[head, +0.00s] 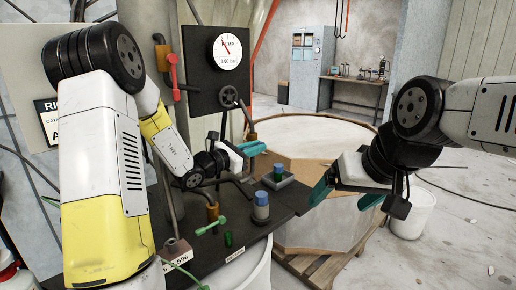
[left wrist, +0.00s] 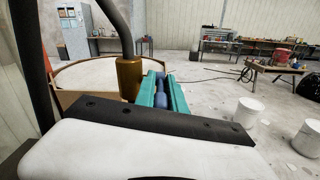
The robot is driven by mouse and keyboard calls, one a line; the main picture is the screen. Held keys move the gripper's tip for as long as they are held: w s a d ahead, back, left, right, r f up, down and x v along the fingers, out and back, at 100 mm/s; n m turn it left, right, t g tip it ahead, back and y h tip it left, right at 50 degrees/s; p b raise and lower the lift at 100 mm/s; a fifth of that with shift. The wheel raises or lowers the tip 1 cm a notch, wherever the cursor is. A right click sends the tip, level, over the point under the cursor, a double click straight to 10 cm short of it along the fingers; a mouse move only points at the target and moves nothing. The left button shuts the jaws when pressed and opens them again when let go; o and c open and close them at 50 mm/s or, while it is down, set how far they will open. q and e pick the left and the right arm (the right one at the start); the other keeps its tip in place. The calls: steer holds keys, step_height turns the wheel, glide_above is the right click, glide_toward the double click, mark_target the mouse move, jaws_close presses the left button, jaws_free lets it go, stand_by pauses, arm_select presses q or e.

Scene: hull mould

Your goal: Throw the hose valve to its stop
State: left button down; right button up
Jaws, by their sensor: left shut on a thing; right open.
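The left wrist view shows a brass valve body (left wrist: 128,78) with a dark hose or pipe rising from its top. A dark blue handle (left wrist: 160,96) beside it lies between the teal fingers of my left gripper (left wrist: 161,92), which is shut on it. In the head view my left gripper (head: 251,148) is just below the brass fitting (head: 251,136) beside the black panel; the handle is hidden there. I cannot tell the handle's stop from these views. My right gripper (head: 345,195) is open and empty, in front of the large wood-sided tub.
A black panel (head: 200,65) carries a pump gauge (head: 227,51) reading 1.00 bar and a handwheel (head: 228,97). A red-handled valve (head: 173,70) and a green-handled valve (head: 211,226) stand nearby. Blue-topped containers (head: 261,207) stand on the dark bench. The tub (head: 320,135) is behind.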

arm_select(q)
steer(key=shift+f, duration=0.1)
steer(key=t+h, duration=0.1)
steer(key=f+t+h, duration=0.1)
steer(key=shift+t+h, duration=0.3)
steer(key=shift+w+d+f+t+h, duration=0.1)
steer(key=shift+w+t+h, duration=0.05)
steer(key=shift+t+h, duration=0.95)
